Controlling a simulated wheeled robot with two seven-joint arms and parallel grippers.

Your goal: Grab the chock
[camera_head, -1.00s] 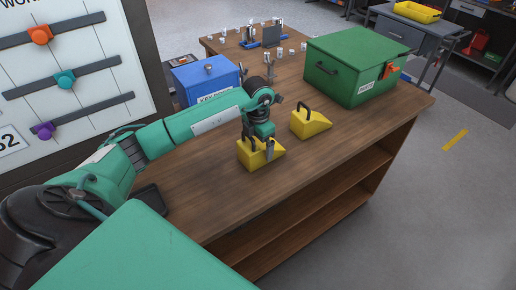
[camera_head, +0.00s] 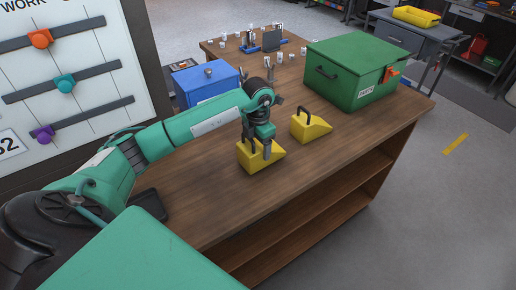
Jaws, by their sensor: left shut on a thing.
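Two yellow wedge chocks with dark handles are on the wooden bench (camera_head: 215,215). The nearer chock (camera_head: 248,160) is under my left gripper (camera_head: 258,150), which points down and is shut on it at its handle. The gripper's fingers hide part of this chock. I cannot tell whether it is lifted off the bench top. The second chock (camera_head: 314,127) stands a little to the right and farther back, with its handle up and nothing touching it. My right gripper is not in view.
A blue box (camera_head: 205,84) stands behind my left forearm. A green box (camera_head: 345,75) with an orange latch stands at the back right of the bench. Several small white cups (camera_head: 291,56) are at the far end. The bench front is clear.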

